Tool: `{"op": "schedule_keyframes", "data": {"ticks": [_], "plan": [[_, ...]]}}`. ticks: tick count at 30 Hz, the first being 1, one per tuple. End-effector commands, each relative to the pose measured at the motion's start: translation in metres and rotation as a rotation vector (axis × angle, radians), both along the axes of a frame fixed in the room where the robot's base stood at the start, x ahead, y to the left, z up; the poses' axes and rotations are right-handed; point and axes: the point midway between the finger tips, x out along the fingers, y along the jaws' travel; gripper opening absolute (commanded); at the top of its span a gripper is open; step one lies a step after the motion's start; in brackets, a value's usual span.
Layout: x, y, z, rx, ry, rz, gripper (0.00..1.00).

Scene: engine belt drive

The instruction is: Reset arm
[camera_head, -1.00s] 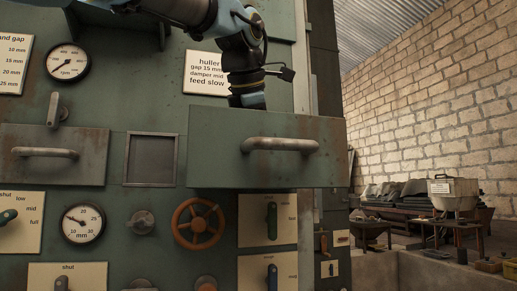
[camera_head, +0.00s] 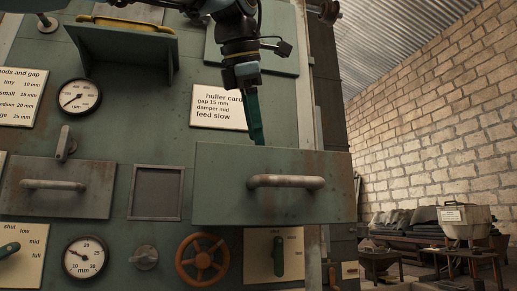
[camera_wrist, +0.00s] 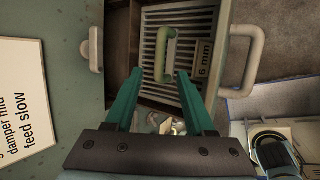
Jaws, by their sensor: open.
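My gripper (camera_head: 257,138) hangs above an open drawer (camera_head: 218,202) in the green machine's front. In the head view its teal finger points down behind the drawer's front panel. In the wrist view my gripper (camera_wrist: 157,73) shows two teal fingers spread apart with nothing between them. Below and beyond the fingers lies a slatted screen (camera_wrist: 153,50) inside the drawer, with a green handle (camera_wrist: 166,52) and a "6 mm" label (camera_wrist: 205,60). The fingers look apart from the handle. In the head view the drawer front hides the screen.
The drawer's pipe handle (camera_head: 286,182) sticks out in front. A huller card (camera_head: 222,108) is on the panel behind my gripper. A closed drawer (camera_head: 60,187), gauges and a red handwheel (camera_head: 202,259) are nearby. Open room lies right, before a brick wall (camera_head: 430,130).

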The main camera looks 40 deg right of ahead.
Motion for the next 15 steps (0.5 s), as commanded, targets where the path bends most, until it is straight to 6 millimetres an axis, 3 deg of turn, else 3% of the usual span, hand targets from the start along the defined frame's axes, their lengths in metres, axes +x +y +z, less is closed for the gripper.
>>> {"op": "schedule_keyframes", "data": {"ticks": [15], "plan": [[-0.0026, 0.0036, 0.0057, 0.0, 0.001, 0.0, 0.55]]}}
